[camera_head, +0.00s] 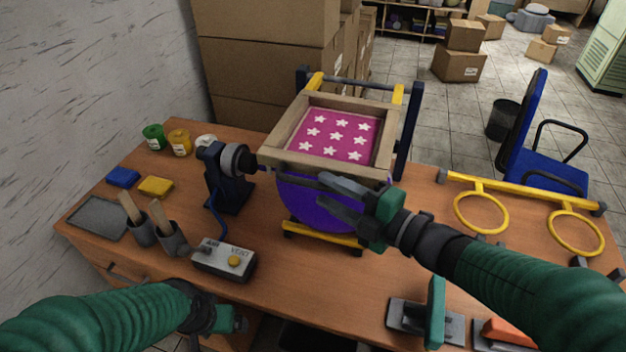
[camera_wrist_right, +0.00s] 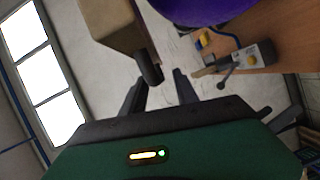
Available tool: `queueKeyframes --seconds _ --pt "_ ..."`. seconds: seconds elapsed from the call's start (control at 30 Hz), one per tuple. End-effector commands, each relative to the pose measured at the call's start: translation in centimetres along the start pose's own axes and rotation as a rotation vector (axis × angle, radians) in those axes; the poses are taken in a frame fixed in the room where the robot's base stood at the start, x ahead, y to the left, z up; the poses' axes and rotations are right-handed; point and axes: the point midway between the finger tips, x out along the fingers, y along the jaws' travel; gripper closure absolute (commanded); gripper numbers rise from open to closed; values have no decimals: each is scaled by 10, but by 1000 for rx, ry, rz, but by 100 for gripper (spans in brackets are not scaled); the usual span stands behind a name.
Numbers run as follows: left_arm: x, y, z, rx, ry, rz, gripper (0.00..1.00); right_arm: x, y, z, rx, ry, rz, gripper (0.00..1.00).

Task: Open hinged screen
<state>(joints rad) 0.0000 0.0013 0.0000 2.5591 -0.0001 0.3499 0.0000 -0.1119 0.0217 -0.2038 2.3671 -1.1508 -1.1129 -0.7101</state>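The hinged screen is a wooden frame (camera_head: 384,150) around magenta mesh with white stars. It lies closed, roughly level, over a purple balloon (camera_head: 318,205). In the right wrist view, the frame's wooden corner (camera_wrist_right: 112,25) carries a dark handle (camera_wrist_right: 150,73). My right gripper (camera_head: 323,190) is at the front edge of the frame, fingers open. In the wrist view the handle appears between the right fingertips (camera_wrist_right: 160,84), but contact cannot be told. My left gripper (camera_head: 236,320) is low at the table's front left, away from the screen; its fingers are unclear.
A control box (camera_head: 224,260) and a dark nozzle device (camera_head: 230,175) stand left of the screen. Paint jars (camera_head: 154,137), sponges (camera_head: 156,186) and tool cups (camera_head: 170,238) are further left. A yellow ring rack (camera_head: 520,191) is at right. A green-handled tool (camera_head: 435,312) lies front right.

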Motion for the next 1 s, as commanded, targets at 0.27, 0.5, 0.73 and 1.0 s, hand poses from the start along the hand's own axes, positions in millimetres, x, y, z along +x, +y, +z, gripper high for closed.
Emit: queueKeyframes --seconds 0.27,0.5,0.73,1.0 --pt "-3 0 0 0 0 0 13 42 1 -1 0 0 1 64" --pt "-3 0 0 0 0 0 13 44 0 0 0 -1 1 64" --pt "-3 0 0 0 0 0 13 44 1 0 0 0 2 89" --pt "-3 0 0 0 0 0 13 44 0 0 1 0 0 100"
